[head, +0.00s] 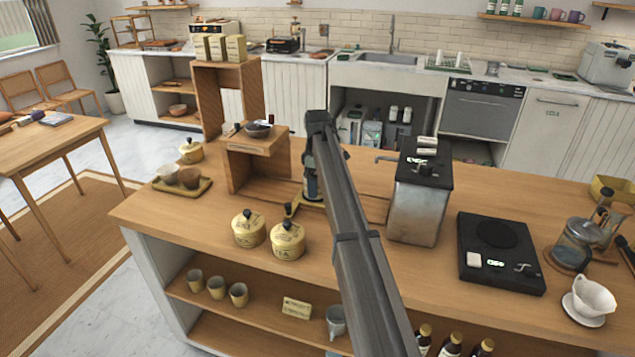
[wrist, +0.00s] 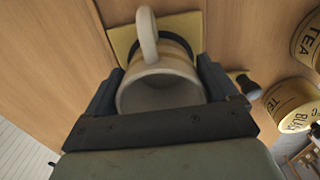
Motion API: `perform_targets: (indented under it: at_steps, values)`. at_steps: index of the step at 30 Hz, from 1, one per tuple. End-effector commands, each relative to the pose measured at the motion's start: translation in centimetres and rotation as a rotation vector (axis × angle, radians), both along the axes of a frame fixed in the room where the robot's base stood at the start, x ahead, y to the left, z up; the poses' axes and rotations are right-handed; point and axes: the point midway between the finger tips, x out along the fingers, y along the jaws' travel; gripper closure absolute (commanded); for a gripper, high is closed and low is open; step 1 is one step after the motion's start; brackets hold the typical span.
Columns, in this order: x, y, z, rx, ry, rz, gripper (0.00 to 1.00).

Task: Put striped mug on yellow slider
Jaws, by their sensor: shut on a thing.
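My gripper (wrist: 158,85) is shut on the striped mug (wrist: 160,92), a pale mug with dark bands, with one finger on each side. Its handle points to the top of the wrist view. The yellow slider (wrist: 122,38) shows as a yellow plate just beyond the mug, partly hidden by it. I cannot tell whether the mug touches it. In the head view my gripper (head: 311,165) is low over the counter beside a wooden box, with a sliver of the mug (head: 311,188) below it.
Two yellow lidded canisters (head: 249,228) (head: 287,240) stand close in front. The wooden box (head: 255,150) with a dark bowl on top is at the left.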

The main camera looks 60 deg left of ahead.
Motion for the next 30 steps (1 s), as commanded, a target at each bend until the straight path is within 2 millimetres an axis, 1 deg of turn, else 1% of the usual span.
perform_targets:
  at_steps: [2, 3, 6, 13, 17, 22, 30]
  values:
    - [0.0, 0.0, -0.2, 0.0, 0.0, 0.0, 0.51]
    - [0.0, 0.0, -0.2, 0.0, 0.0, 0.0, 0.09]
    - [0.0, 0.0, -0.2, 0.0, 0.0, 0.0, 0.0]
    - [0.0, 0.0, -0.1, 0.0, 0.0, 0.0, 0.0]
    - [0.0, 0.0, 0.6, 0.001, -0.001, 0.0, 0.0]
    - [0.0, 0.1, 3.0, 0.001, 0.0, 0.0, 0.0]
    - [0.0, 0.1, 8.1, 0.001, 0.0, 0.0, 0.0]
